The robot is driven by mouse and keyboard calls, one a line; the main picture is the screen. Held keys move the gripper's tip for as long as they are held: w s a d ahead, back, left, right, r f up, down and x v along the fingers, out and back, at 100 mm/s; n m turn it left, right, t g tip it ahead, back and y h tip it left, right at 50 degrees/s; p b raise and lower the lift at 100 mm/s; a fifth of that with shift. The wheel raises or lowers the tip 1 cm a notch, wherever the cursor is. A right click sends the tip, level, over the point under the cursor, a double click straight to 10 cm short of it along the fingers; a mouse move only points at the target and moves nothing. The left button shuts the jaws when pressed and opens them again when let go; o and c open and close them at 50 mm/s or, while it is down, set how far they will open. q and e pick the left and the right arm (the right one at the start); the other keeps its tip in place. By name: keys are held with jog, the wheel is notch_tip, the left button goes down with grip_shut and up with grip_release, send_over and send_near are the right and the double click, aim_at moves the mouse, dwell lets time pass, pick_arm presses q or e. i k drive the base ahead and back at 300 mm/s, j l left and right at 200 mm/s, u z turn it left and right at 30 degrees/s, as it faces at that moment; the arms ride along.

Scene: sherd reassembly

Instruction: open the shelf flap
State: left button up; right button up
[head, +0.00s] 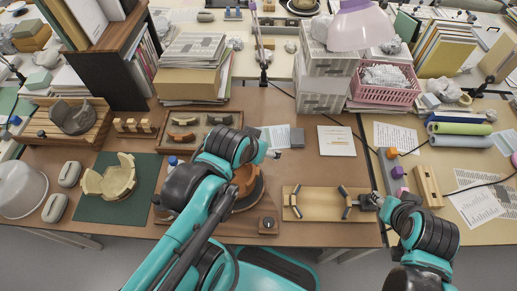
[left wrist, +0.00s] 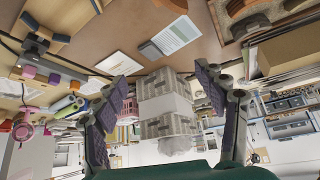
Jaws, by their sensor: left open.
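A dark brown shelf (head: 112,72) with books stands at the back left in the head view. Its broad dark front panel looks upright; I cannot tell which part is the flap. My left arm reaches over the middle of the table, and its gripper (head: 272,153) is well to the right of the shelf and in front of it. In the left wrist view my left gripper (left wrist: 161,80) has its fingers spread with nothing between them. My right gripper (head: 368,201) is low by the right end of a wooden holder (head: 320,205); its fingers are too small to read.
A paper stack (head: 190,75) on boxes stands right of the shelf. A slatted wooden crate (head: 92,138) with a dark sherd sits in front of it. A green mat (head: 90,209) bears a pale partial bowl (head: 112,178). Boxes (head: 326,70) and a pink basket (head: 388,92) stand behind.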

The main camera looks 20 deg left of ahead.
aim_at(41, 139)
jog(key=k+j+u, duration=0.55)
jog(key=k+j, duration=0.2)
jog(key=j+u, duration=0.1)
jog(key=u, duration=1.6)
jog(key=i+j+z, duration=0.45)
jog(key=j, duration=0.25)
jog(key=i+j+z, duration=0.2)
jog(key=i+j, duration=0.15)
jog(key=i+j+z, duration=0.25)
jog(key=j, duration=0.25)
jog(key=k+l, duration=0.05)
